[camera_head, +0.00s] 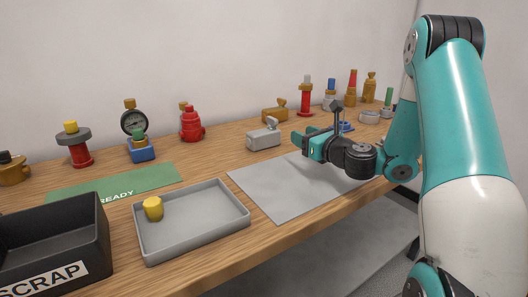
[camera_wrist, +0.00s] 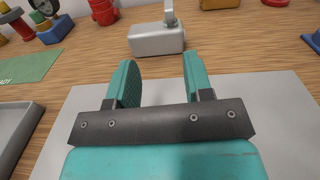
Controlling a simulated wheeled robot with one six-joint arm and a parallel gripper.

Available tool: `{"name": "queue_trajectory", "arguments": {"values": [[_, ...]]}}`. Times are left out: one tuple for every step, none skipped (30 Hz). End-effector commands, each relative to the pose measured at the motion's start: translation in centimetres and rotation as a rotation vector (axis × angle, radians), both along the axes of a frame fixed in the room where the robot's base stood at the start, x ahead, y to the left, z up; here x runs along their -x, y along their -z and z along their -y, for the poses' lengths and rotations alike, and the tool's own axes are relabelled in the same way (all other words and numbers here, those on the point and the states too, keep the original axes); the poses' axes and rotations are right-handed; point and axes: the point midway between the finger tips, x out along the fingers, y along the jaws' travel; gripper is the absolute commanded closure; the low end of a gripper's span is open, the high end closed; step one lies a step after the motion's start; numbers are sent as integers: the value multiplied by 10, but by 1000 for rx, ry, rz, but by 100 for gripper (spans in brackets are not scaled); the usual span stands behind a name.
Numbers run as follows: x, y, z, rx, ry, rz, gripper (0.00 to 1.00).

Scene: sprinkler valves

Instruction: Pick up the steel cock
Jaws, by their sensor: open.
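The steel cock (camera_head: 263,139), a light grey block-shaped body with a small lever on top, stands on the wooden table just behind the grey mat. In the wrist view the steel cock (camera_wrist: 157,40) is ahead of the fingers, roughly centred, with its lever top cut by the upper edge. My gripper (camera_head: 304,139) is above the mat, to the right of the cock in the head view. Its teal fingers (camera_wrist: 158,72) are apart with nothing between them. The cock is not touched by them.
A brass cock (camera_head: 274,115) stands behind the steel one, and a red valve (camera_head: 191,124) to its left. The grey mat (camera_head: 285,190) is bare. A grey tray (camera_head: 205,230) holds a yellow piece (camera_head: 153,208). A black SCRAP bin (camera_head: 92,237) stands front left.

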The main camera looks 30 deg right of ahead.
Motion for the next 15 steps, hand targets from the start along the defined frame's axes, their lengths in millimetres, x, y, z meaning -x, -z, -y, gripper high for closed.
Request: {"name": "queue_trajectory", "arguments": {"values": [[-1, 2, 8, -28, 22, 3, 53], [-3, 1, 10, -39, 30, 4, 53], [-6, -1, 11, -45, 34, 4, 53], [-9, -2, 11, -47, 34, 4, 53], [-13, -4, 11, -46, 34, 4, 53], [-18, -5, 10, -46, 32, 3, 53], [-22, -5, 10, -45, 32, 3, 53], [-26, -5, 10, -44, 32, 3, 53], [-31, -6, 10, -44, 32, 3, 53], [-34, -6, 10, -43, 32, 3, 53], [-37, -6, 9, -43, 31, 2, 53], [-42, -6, 9, -42, 31, 3, 53], [-45, -5, 8, -43, 31, 2, 53], [-49, -6, 8, -41, 31, 3, 53], [-52, -6, 8, -41, 31, 2, 53]]}}
